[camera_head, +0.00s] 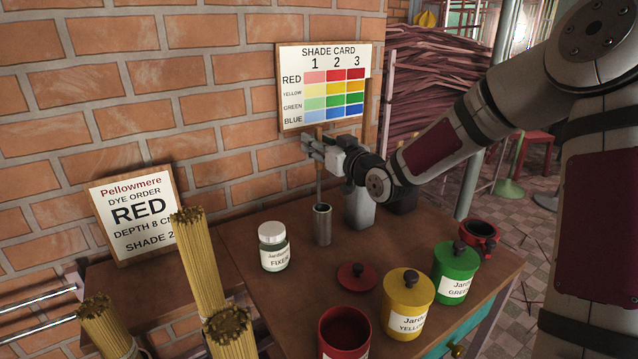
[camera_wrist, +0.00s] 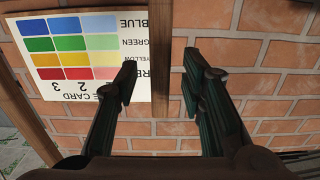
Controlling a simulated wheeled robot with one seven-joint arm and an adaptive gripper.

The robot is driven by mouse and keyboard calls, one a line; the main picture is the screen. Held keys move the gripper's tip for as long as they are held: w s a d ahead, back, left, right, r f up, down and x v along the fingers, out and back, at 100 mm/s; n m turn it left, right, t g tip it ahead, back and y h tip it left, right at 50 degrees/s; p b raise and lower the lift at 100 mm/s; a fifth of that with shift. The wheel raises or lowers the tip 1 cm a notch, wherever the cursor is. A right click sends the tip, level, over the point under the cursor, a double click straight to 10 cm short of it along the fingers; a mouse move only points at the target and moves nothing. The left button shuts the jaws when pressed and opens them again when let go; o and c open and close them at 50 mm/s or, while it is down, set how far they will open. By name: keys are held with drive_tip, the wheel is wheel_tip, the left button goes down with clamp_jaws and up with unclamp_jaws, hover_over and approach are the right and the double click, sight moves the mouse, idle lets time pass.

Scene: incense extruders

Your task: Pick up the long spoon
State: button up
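The long spoon (camera_head: 319,175) stands upright, its thin brown handle rising from a grey metal cylinder (camera_head: 322,225) on the table. Its lower end is hidden inside the cylinder. My gripper (camera_head: 316,146) is at the upper part of the handle, well above the cylinder's rim. In the wrist view my gripper (camera_wrist: 160,75) has its two dark fingers apart. A brown upright strip that looks like the spoon handle (camera_wrist: 162,60) runs between them, with a gap on each side.
Near the cylinder stand a fixer jar (camera_head: 273,247), a grey container (camera_head: 359,208), a yellow jar (camera_head: 407,303), a green jar (camera_head: 455,272), an open red jar (camera_head: 345,333) and a red lid (camera_head: 357,277). The shade card (camera_head: 323,85) hangs on the brick wall behind.

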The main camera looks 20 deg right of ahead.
clamp_jaws()
